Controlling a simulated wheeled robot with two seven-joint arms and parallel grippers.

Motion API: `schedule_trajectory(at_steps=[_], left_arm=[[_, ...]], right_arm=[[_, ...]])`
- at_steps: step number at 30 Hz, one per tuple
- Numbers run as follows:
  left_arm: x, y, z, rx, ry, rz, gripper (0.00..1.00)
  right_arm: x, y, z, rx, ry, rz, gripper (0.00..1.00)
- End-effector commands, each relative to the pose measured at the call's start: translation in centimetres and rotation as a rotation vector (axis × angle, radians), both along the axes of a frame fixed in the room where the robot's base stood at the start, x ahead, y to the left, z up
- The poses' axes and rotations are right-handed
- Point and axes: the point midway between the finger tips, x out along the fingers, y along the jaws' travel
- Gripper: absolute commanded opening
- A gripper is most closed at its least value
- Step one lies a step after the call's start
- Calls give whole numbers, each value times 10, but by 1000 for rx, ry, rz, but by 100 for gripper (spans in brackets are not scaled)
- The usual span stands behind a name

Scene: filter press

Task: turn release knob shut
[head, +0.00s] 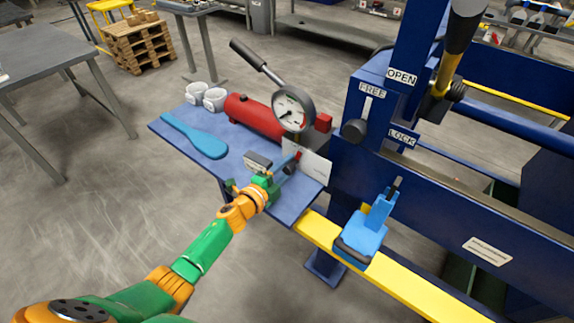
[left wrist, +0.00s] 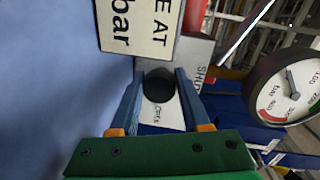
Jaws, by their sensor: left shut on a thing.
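The release knob (left wrist: 158,86) is a round black knob in front of a white label plate, seen in the left wrist view. My left gripper (left wrist: 160,92) has its two blue fingers on either side of the knob and is shut on it. In the head view my left gripper (head: 290,165) reaches the front of the red hand pump (head: 255,116), just below the pressure gauge (head: 293,108). The gauge also shows at the right of the left wrist view (left wrist: 288,87). A plate with partly hidden "SHUT" lettering (left wrist: 206,77) stands behind the fingers. My right gripper is not in view.
The pump stands on a blue shelf (head: 170,133) with a blue paddle-shaped tool (head: 197,138) and two white cups (head: 214,98). The pump's lever (head: 257,62) sticks up to the left. The blue press frame (head: 420,185) with a FREE/LOCK lever stands close on the right.

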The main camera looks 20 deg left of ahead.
Motion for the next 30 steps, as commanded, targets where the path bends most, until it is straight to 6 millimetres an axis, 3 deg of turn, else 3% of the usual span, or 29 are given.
schedule_trajectory(at_steps=[12, 30], left_arm=[[-1, 0, -3, -207, 81, 0, 0], [-1, -1, -4, -256, 100, -2, 0]], right_arm=[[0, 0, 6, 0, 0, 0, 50], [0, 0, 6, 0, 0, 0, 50]])
